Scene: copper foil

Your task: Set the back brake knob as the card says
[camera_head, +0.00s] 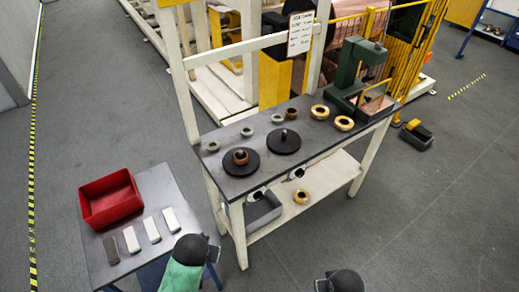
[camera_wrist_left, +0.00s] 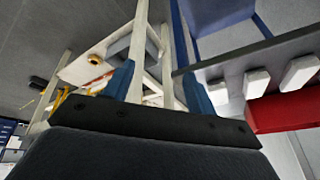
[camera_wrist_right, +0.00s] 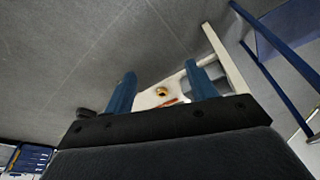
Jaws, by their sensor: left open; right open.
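A bench (camera_head: 225,182) carries two black discs, a nearer one (camera_head: 226,163) with a copper-coloured roll on it and a farther one (camera_head: 295,150). My left gripper (camera_wrist_left: 158,85) is open and empty, away from the bench. My right gripper (camera_wrist_right: 162,88) is open and empty, also away from it.
A side table (camera_head: 152,188) holds a red bin (camera_head: 108,198) and several pale and dark blocks. A green press (camera_head: 357,72) stands at the bench's far end. Brass rings lie on the bench and a lower shelf (camera_head: 325,185) also holds one (camera_head: 301,196).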

